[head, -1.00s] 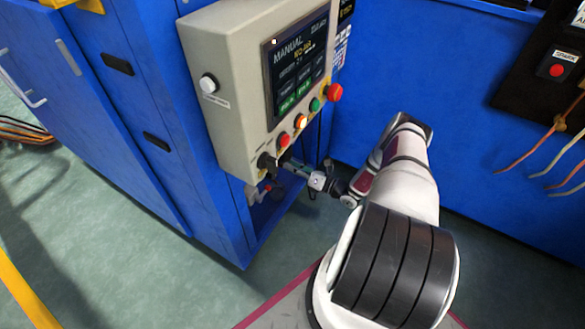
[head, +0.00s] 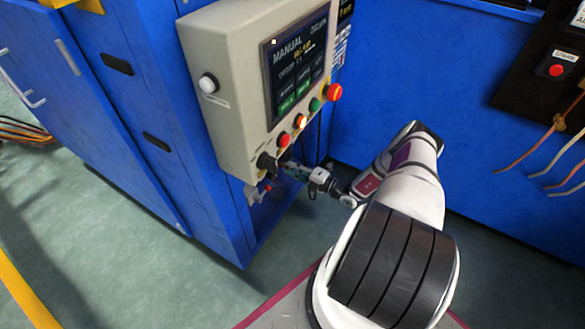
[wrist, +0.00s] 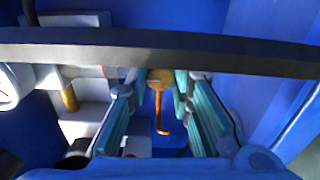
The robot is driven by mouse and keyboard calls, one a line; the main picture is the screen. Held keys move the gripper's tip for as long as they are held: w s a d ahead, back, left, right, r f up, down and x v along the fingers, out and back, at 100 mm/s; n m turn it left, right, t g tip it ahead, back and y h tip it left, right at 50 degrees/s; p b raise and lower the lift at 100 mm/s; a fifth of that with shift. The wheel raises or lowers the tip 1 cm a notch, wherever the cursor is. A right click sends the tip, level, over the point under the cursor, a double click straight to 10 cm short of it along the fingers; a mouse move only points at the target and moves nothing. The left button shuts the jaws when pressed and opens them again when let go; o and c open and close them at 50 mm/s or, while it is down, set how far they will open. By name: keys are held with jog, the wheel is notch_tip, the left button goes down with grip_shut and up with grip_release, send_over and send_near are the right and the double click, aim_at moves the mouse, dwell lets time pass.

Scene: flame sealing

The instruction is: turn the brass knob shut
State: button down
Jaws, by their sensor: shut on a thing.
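The brass knob (wrist: 160,77) shows in the wrist view between the tips of my teal fingers, a round golden piece with an orange, hooked stem hanging below it. My gripper (wrist: 159,84) is shut on it, one finger on each side. In the head view my gripper (head: 287,167) reaches in under the lower edge of the grey control box. The knob cannot be made out there, hidden by the fingers and the box.
The control box (head: 232,130), with a screen and coloured buttons, overhangs my gripper. In the wrist view a dark bar (wrist: 160,50) crosses close above the fingers, and a white gauge (wrist: 7,88) is at the left. Blue cabinet walls (head: 400,75) stand close around.

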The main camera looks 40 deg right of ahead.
jog(key=shift+d+m, duration=0.1)
jog(key=shift+m, duration=0.2)
dwell(0.4)
jog(key=c, duration=1.4)
grip_release()
jog(key=shift+c, duration=0.2)
jog(key=v, duration=1.2)
